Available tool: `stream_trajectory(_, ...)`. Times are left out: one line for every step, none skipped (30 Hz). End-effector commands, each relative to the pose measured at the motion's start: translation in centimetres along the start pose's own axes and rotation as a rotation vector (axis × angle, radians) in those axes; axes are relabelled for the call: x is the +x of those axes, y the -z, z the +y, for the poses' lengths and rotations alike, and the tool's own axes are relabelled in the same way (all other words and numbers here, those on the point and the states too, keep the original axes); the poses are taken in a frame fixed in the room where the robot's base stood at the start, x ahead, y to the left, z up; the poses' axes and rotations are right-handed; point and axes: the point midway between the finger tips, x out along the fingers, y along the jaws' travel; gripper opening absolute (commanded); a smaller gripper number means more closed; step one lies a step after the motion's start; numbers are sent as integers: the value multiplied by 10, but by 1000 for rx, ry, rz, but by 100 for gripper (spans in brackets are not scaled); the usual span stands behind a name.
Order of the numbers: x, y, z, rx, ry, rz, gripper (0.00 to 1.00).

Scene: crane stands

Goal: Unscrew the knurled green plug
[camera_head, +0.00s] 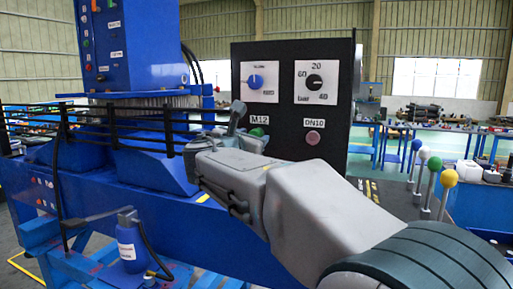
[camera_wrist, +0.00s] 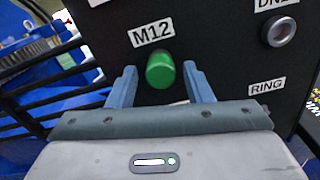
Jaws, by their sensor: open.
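The green plug (camera_wrist: 160,71) sticks out of the black panel just below the M12 label in the wrist view. In the head view the plug (camera_head: 257,132) shows as a small green spot under the same label, partly hidden by my gripper. My gripper (camera_wrist: 157,77) is open, with one blue-grey finger to the left of the plug and one to its right. There is a visible gap on each side, and neither finger appears to touch the plug. How deep the fingers reach along the plug cannot be told. The plug's knurling is not clear.
The black panel (camera_head: 247,60) carries two dials and a reddish round fitting (camera_head: 313,137) by the DN10 label. Black rails (camera_wrist: 40,75) and blue machinery lie left of the gripper. Levers with coloured balls (camera_head: 449,178) stand at the right.

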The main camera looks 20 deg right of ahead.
Motion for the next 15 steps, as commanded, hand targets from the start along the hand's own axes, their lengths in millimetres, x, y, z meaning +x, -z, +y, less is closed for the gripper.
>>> stream_trajectory(0, 1, 0, 13, 0, 0, 46)
stream_trajectory(0, 1, 0, 21, 0, 0, 46)
stream_trajectory(0, 2, 0, 39, 0, 0, 46)
stream_trajectory(0, 3, -1, 59, 0, 0, 46)
stream_trajectory(0, 4, -1, 85, 0, -1, 46)
stream_trajectory(0, 5, -1, 127, 0, -1, 46)
stream_trajectory(0, 6, -1, 162, 0, -1, 46)
stream_trajectory(0, 6, -1, 199, 0, -2, 46)
stream_trajectory(0, 6, -1, 246, 0, -1, 46)
stream_trajectory(0, 6, -1, 281, 0, -1, 46)
stream_trajectory(0, 6, -1, 314, 0, -1, 46)
stream_trajectory(0, 5, -1, 356, 0, -1, 46)
stream_trajectory(0, 5, -1, 383, 0, 0, 46)
stream_trajectory(0, 4, -1, 407, 0, 0, 46)
stream_trajectory(0, 3, 0, 431, 0, -1, 46)
